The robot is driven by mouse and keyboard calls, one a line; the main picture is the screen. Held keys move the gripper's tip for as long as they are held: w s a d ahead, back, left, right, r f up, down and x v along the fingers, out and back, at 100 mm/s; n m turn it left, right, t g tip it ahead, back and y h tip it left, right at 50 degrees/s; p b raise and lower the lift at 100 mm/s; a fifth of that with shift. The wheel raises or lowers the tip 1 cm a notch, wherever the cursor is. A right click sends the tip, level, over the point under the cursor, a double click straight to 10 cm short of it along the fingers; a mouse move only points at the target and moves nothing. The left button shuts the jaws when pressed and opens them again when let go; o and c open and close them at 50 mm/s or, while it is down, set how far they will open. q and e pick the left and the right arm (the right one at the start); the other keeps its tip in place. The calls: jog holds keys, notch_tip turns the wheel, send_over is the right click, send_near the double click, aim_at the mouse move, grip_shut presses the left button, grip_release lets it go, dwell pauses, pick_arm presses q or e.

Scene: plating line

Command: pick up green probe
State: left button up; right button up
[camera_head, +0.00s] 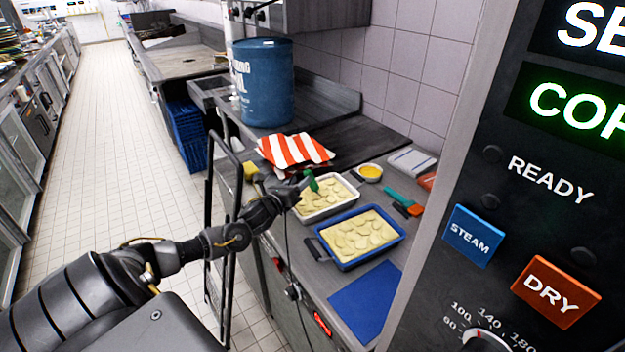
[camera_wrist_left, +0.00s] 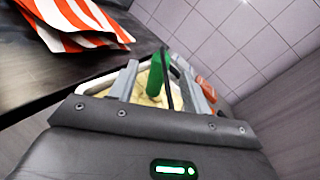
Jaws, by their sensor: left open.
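My left gripper (camera_head: 303,181) is at the probe, above the dish's left edge. In the left wrist view the probe's green handle (camera_wrist_left: 159,70) shows upright between the two spread fingers of my left gripper (camera_wrist_left: 157,68), with a dark thin cable beside it. The fingers are open and I cannot tell whether either touches the handle. The probe's lower end is hidden. My right gripper is not in view.
A blue dish (camera_head: 320,258) of similar food stands nearer, with a blue mat (camera_head: 364,301) in front. A striped red and white cloth (camera_head: 295,151) lies behind. A yellow bowl (camera_head: 370,173) and a teal-handled brush (camera_head: 401,199) lie right. The control panel (camera_head: 520,200) blocks the right.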

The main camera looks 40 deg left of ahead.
aim_at(309, 173)
pick_arm(q)
jog(key=shift+w, duration=0.45)
jog(key=shift+w+r+p, duration=0.15)
jog(key=shift+w+p, duration=0.1)
jog(key=shift+p, duration=0.05)
jog(key=w, duration=0.1)
jog(key=w+p, duration=0.1)
jog(key=w, duration=0.1)
jog(key=shift+w+a+f+p, duration=0.15)
jog(key=shift+w+f+p, duration=0.05)
jog(key=shift+w+p, duration=0.1)
jog(key=shift+w+f, duration=0.1)
jog(key=shift+w, duration=0.4)
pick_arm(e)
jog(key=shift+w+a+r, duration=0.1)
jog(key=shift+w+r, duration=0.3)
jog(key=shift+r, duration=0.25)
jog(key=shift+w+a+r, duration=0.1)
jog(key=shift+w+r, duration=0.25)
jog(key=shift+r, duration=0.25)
pick_arm(q)
grip_shut()
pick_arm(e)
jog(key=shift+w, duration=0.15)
